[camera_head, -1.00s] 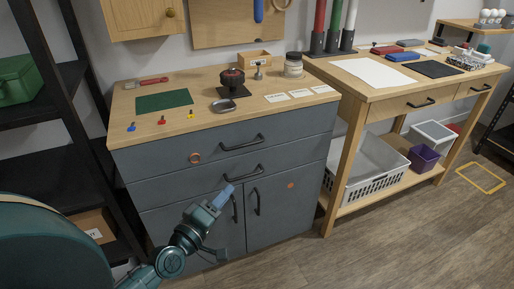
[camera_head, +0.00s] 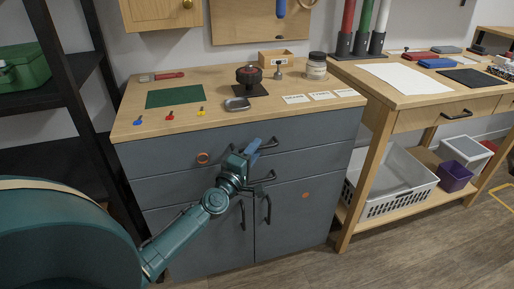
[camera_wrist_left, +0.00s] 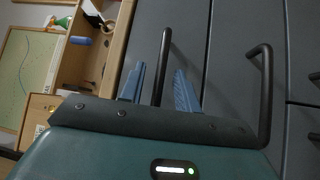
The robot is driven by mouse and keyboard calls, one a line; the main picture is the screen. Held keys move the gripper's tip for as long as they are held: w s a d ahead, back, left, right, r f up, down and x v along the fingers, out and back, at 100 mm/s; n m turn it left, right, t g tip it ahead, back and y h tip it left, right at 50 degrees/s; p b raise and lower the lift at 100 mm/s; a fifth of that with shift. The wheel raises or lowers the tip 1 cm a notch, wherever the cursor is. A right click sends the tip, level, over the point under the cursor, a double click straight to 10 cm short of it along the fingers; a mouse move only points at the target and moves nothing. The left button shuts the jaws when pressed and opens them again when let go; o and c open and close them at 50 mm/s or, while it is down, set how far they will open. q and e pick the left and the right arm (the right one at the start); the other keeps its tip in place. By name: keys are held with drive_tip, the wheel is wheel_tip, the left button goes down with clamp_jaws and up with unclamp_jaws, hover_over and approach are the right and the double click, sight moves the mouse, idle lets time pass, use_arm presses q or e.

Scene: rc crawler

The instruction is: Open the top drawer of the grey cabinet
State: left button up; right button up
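The grey cabinet (camera_head: 290,225) stands in front of me under a wooden top. Its top drawer (camera_head: 318,126) looks shut, its front flush with the cabinet. The black bar handle of that drawer (camera_head: 271,143) is partly hidden by my left gripper (camera_head: 252,147). In the left wrist view, the two blue fingers of my left gripper (camera_wrist_left: 159,86) are spread apart. The top drawer's handle (camera_wrist_left: 166,48) shows between them, with a gap visible on each side. The second drawer's handle (camera_wrist_left: 264,92) lies to the right, outside the fingers. My right gripper is not in view.
The second drawer's handle (camera_head: 266,177) and the door handles (camera_head: 267,209) sit close below my left gripper. A black shelf (camera_head: 75,100) stands left of the cabinet, a wooden workbench (camera_head: 420,95) to the right. Floor (camera_head: 400,250) is clear at the lower right.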

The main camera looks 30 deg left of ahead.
use_arm(q)
drive_tip(key=shift+w+r, duration=0.1)
drive_tip(key=shift+w, duration=0.9)
clamp_jaws()
